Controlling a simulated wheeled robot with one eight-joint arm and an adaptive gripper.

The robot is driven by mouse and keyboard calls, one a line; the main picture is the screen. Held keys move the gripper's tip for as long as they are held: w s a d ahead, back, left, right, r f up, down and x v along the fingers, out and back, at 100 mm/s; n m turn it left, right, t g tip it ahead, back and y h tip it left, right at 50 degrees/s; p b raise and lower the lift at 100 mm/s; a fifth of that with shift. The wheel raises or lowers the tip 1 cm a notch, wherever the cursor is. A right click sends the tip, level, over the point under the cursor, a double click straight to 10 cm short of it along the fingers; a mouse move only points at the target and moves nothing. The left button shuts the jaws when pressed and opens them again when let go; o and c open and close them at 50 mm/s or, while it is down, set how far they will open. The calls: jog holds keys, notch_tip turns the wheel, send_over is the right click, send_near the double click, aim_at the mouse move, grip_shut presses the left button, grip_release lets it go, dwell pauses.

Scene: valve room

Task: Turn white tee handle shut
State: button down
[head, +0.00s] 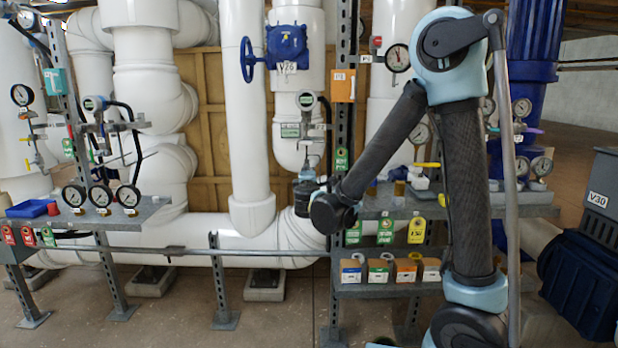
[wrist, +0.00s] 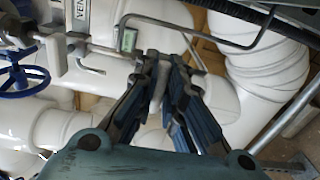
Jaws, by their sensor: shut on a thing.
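My gripper (head: 307,176) is at the middle of the head view, in front of the white pipework and just left of my arm's dark joint. In the wrist view my gripper (wrist: 164,66) has its two blue-grey fingers drawn together at the end of a thin metal line with a small fitting. How far the handle is turned cannot be told.
A blue handwheel (head: 248,60) is up and left. A shelf with several dial gauges (head: 101,196) is at left. The right rack holds tags and small boxes (head: 405,270). A steel rail (head: 190,250) crosses low. Open floor (head: 180,320) lies in front.

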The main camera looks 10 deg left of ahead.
jog(key=shift+d+f+m, duration=0.1)
jog(key=shift+d+m, duration=0.1)
jog(key=shift+m, duration=0.1)
jog(key=c, duration=1.7)
grip_release()
jog(key=shift+a, duration=0.1)
jog(key=v, duration=1.1)
jog(key=shift+s+f, duration=0.1)
jog(key=shift+s, duration=0.3)
